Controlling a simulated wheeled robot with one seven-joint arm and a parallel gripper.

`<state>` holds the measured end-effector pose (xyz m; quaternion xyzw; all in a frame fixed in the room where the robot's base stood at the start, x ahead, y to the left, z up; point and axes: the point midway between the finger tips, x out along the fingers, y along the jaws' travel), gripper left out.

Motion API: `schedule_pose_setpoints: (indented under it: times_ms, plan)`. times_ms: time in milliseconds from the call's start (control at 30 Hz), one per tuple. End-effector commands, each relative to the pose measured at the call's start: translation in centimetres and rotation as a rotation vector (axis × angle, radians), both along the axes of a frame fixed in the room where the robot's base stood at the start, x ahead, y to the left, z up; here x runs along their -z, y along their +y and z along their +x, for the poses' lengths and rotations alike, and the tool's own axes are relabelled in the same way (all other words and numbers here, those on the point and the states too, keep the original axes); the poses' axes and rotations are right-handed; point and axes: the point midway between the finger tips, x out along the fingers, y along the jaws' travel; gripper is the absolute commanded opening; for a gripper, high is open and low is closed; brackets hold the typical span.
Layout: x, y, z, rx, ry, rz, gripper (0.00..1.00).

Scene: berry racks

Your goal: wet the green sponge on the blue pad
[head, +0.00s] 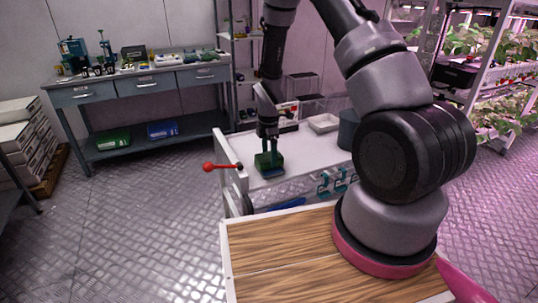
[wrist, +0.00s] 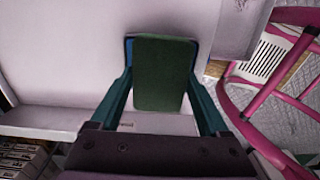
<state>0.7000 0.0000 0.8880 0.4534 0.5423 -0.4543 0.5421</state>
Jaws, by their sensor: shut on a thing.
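The green sponge (head: 264,164) is between the fingers of my gripper (head: 268,152), over the white cart top in the head view. In the wrist view the sponge (wrist: 163,78) lies flat between the two teal fingers of my gripper (wrist: 163,92), which are shut on its sides. The blue pad (head: 274,174) shows as a thin strip right under the sponge. In the wrist view only a blue edge of the pad (wrist: 129,50) shows at the sponge's far left; the rest is hidden. The sponge appears to rest on the pad, but contact is hard to confirm.
The white cart top (head: 290,163) has a shallow white tray (head: 323,123) and a dark grey container (head: 348,130) farther right. A red-knobbed lever (head: 210,167) sticks out at its left. A wood-topped surface (head: 280,250) is nearer me. A workbench (head: 140,78) stands at the back.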

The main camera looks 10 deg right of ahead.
Motion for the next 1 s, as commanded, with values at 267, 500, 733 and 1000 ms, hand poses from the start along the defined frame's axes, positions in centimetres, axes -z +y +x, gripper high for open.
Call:
schedule_pose_setpoints:
  times_ms: [267, 500, 733, 1000]
  plan:
    - [0.34, 0.00, 0.03, 0.000, -0.001, 0.000, 0.35]
    - [0.62, -0.01, 0.03, 0.000, -0.001, 0.000, 0.35]
    - [0.78, -0.01, 0.03, 0.000, 0.000, 0.000, 0.35]
    - [0.82, -0.02, 0.01, 0.000, 0.000, 0.000, 0.35]
